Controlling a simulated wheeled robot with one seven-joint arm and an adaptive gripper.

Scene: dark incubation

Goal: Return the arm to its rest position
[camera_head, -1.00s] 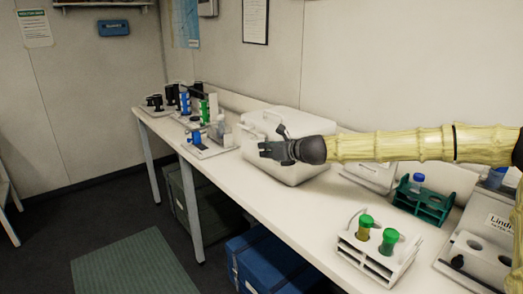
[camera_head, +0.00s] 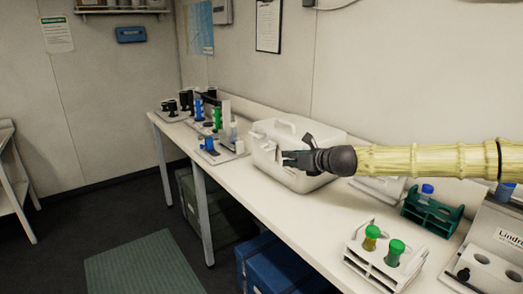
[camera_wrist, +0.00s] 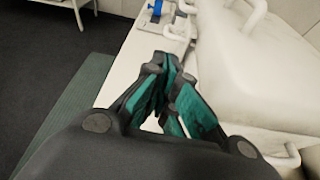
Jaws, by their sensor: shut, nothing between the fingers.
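My gripper (camera_head: 290,159) is at the end of my outstretched arm, which reaches in from the right above the bench. It is shut and empty. In the head view it appears in front of the white lidded box (camera_head: 268,150) and hides part of its side. In the wrist view, the dark fingers with teal pads (camera_wrist: 165,85) come together, with the white box (camera_wrist: 250,80) close on the right. I cannot tell from these views whether the gripper touches the box.
The bench (camera_head: 245,199) carries a white rack (camera_head: 378,268) with two green-capped tubes, a teal rack (camera_head: 432,213) with a blue-capped tube, and a labelled device (camera_head: 490,262) at right. Several small stands sit at its far end. A blue crate (camera_head: 272,268) is below. Floor at left is open.

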